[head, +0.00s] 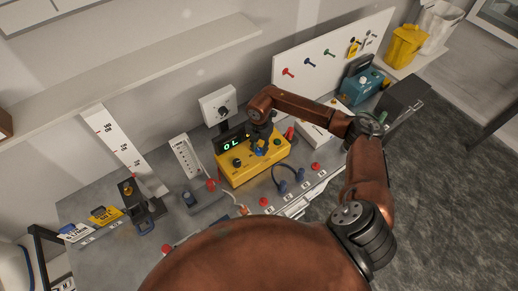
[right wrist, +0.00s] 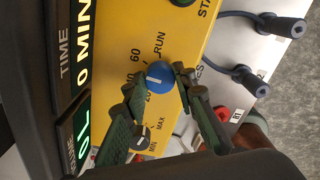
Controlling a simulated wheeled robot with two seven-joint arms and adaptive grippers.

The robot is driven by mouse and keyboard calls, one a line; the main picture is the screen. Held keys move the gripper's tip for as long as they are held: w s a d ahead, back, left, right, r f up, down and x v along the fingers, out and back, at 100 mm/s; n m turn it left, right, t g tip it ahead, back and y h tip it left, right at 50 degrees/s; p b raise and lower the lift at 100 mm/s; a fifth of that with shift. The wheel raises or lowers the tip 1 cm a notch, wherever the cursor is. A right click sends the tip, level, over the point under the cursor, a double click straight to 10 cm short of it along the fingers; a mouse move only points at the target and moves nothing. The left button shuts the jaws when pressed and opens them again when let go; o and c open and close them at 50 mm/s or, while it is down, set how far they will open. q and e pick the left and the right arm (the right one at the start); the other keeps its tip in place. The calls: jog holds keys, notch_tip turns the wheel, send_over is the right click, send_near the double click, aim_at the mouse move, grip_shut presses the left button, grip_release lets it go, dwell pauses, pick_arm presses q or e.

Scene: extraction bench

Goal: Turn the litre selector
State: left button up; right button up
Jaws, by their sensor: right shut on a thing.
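The yellow control box (head: 235,172) stands on the bench in the middle of the head view. Its blue round knob (right wrist: 160,76) has a white pointer line and lies among printed marks, of which 60, 20 and RUN can be read. My right gripper (right wrist: 158,83) is shut on this blue knob, with one dark green finger on each side. In the head view my right gripper (head: 260,141) reaches down over the box and hides part of the knob. The display (head: 233,145) reads 0 L. My left gripper does not show.
A smaller knob marked MIN and MAX (right wrist: 139,137) lies close to one finger. Plugs with blue leads (head: 288,180) and red caps (head: 315,166) stand along the bench's front. A pegboard (head: 330,58) stands behind, and a teal case (head: 362,85) is at the right.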

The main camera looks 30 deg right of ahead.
aim_at(259, 150)
jog(key=shift+m, duration=1.9)
jog(key=o, duration=1.2)
jog(key=shift+c, duration=0.2)
jog(key=shift+r, duration=0.25)
notch_tip(259, 150, up, 12)
jog(key=shift+f, duration=0.2)
